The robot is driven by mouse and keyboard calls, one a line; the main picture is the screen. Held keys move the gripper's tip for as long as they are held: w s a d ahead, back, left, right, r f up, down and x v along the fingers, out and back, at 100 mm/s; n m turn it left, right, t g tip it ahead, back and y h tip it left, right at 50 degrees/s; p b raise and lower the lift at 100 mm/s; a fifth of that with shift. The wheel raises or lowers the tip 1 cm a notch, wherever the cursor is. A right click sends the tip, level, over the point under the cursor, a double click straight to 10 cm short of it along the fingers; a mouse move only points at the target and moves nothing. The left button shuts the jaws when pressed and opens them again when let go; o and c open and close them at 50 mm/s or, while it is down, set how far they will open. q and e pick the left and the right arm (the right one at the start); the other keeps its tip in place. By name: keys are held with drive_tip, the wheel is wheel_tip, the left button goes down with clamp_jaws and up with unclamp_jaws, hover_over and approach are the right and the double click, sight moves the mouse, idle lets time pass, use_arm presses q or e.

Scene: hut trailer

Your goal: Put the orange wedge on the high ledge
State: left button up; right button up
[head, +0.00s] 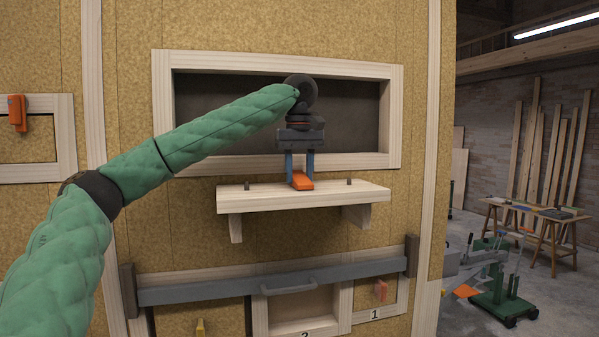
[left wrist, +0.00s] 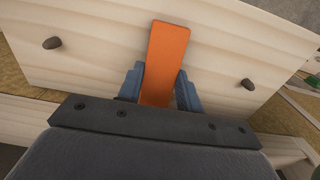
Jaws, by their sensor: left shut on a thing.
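The orange wedge (head: 301,181) is between the blue fingers of my left gripper (head: 300,170), which is shut on it. In the head view the wedge is over the middle of the pale wooden ledge (head: 240,201), between its two dark pegs. In the left wrist view the wedge (left wrist: 167,60) points away from the gripper (left wrist: 160,92) over the ledge board (left wrist: 95,60), with a peg on each side. I cannot tell whether the wedge touches the board. My right gripper is not in view.
A framed dark window recess (head: 225,95) is behind the gripper. Below the ledge, a grey bar (head: 215,290) with a handle crosses numbered cubbies. Another orange piece (head: 17,112) is on the far left frame. A green wheeled stand (head: 503,300) and a trestle table (head: 535,215) stand at right.

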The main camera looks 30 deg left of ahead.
sight(300, 176)
use_arm(q)
drive_tip(key=o, duration=1)
drive_tip(key=shift+a+f, duration=0.1)
drive_tip(key=shift+f, duration=0.05)
drive_tip(key=shift+r, duration=0.2)
drive_tip(key=shift+r+b, duration=0.4)
drive_tip(key=shift+r, duration=1.6)
drive_tip(key=shift+r+b, duration=0.5)
drive_tip(key=shift+r, duration=3.45)
